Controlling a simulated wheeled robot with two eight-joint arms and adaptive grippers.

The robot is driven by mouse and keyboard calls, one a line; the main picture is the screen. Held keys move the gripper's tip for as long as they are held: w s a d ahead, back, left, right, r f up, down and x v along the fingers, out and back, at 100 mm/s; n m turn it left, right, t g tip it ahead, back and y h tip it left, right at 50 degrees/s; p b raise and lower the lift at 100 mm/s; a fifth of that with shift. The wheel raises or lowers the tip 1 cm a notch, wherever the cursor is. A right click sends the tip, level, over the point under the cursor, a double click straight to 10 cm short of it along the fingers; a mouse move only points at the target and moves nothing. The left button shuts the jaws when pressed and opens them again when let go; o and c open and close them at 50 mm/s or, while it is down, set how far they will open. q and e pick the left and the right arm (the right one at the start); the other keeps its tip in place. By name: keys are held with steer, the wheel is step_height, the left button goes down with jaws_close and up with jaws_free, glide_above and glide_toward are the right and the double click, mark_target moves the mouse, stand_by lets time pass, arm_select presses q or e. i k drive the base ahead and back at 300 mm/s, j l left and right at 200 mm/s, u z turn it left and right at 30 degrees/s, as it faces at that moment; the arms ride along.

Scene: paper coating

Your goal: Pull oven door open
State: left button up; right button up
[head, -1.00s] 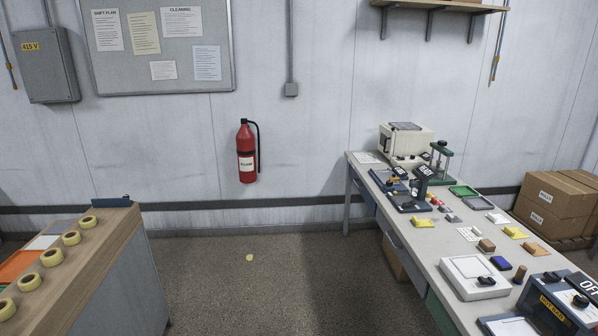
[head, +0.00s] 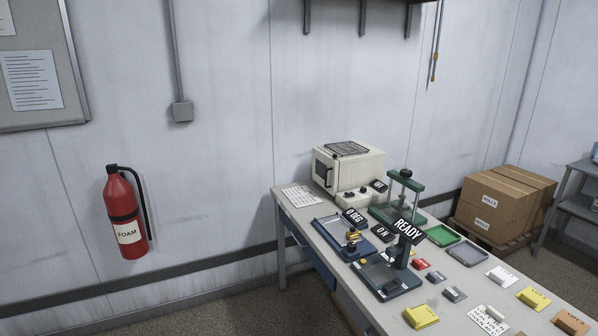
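The oven (head: 350,165) is a cream box at the far left end of the long bench, by the wall. Its door (head: 324,170), with a dark window and a handle, is on the left-facing side and looks shut. A dark wire rack (head: 346,148) lies on its top. A control block with knobs and a small dark label sits at its front right. Neither of my grippers is in the head view.
The grey bench (head: 310,228) carries a blue device marked "0 DEG" (head: 340,233), a press marked "READY" (head: 388,277), a green-topped stand (head: 405,185), trays and small coloured blocks. A printed sheet (head: 302,196) lies beside the oven. A fire extinguisher (head: 126,215) hangs left. Floor left of the bench is clear.

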mark_target(325, 167)
steer(key=i+j+z, duration=0.1)
steer(key=i+z, duration=0.25)
steer(key=i, duration=0.7)
steer(key=i+j+z, duration=0.1)
steer(key=z, duration=0.25)
steer(key=i+j+z, duration=0.1)
steer(key=z, duration=0.3)
steer(key=i+j+z, duration=0.1)
steer(key=j, duration=0.25)
steer(key=i+j+z, duration=0.15)
steer(key=i+j, duration=0.15)
steer(key=i+j+z, duration=0.1)
steer(key=j, duration=0.3)
steer(key=i+j+z, duration=0.1)
steer(key=i+j, duration=0.2)
steer(key=i+j+z, duration=0.1)
steer(key=j, duration=0.4)
steer(key=i+j, duration=0.1)
steer(key=j, duration=0.15)
steer(key=i+j, duration=0.15)
steer(key=j, duration=0.15)
